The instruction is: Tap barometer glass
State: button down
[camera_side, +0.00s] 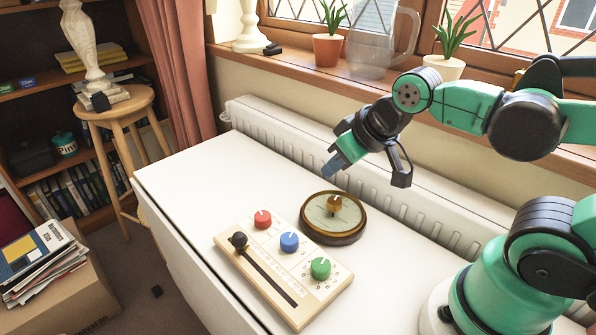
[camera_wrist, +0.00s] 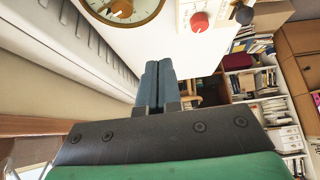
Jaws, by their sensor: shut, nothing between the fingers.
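The barometer (camera_side: 333,218) is a round dial in a dark wooden rim with a brass piece at its middle. It lies face up on the white table. In the wrist view the barometer (camera_wrist: 122,12) is at the top, cut off by the frame edge. My gripper (camera_side: 331,168) is above the barometer's far left side, apart from the glass. In the wrist view my gripper (camera_wrist: 158,80) shows its two blue-grey fingers together, with nothing between them.
A wooden control panel (camera_side: 284,266) with red, blue and green knobs and a black slider lies in front of the barometer. A white radiator (camera_side: 300,150) runs behind the table. The table's left part (camera_side: 190,175) is clear. Plants and a glass jug (camera_side: 372,50) stand on the sill.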

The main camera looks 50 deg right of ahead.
aim_at(318, 220)
jog(key=r+g, duration=0.1)
jog(key=g, duration=0.1)
jog(key=w+r+g, duration=0.1)
jog(key=g, duration=0.1)
jog(key=w+r+g, duration=0.1)
jog(key=g, duration=0.1)
jog(key=shift+w+r+g, duration=0.2)
jog(key=shift+w+g, duration=0.05)
jog(key=shift+g, duration=0.15)
notch_tip(318, 220, down, 14)
dwell(0.7)
